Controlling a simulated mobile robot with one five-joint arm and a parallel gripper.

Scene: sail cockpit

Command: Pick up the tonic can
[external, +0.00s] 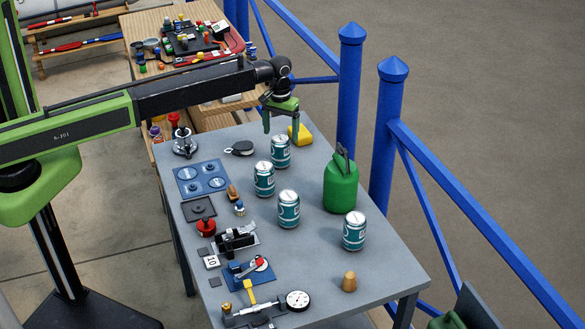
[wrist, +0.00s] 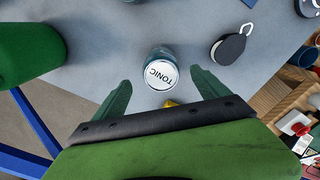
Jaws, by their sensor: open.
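The tonic can (wrist: 160,73) shows in the wrist view with "TONIC" on its pale lid. It stands upright, ahead of and between my spread fingers, with no finger visibly touching it. In the external view I take it to be the teal can (external: 281,153) farthest back, just in front of my gripper (external: 281,122). My gripper (wrist: 160,93) is open and empty, pointing down above the table. Several similar teal cans stand on the table, such as one (external: 264,180) just in front and one (external: 354,231) farther right; their lid words are unreadable there.
A yellow block (external: 300,134) lies close by my gripper. Hardware crowds the grey table's (external: 385,270) left side. Blue railing posts (external: 388,130) rise beyond its right edge.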

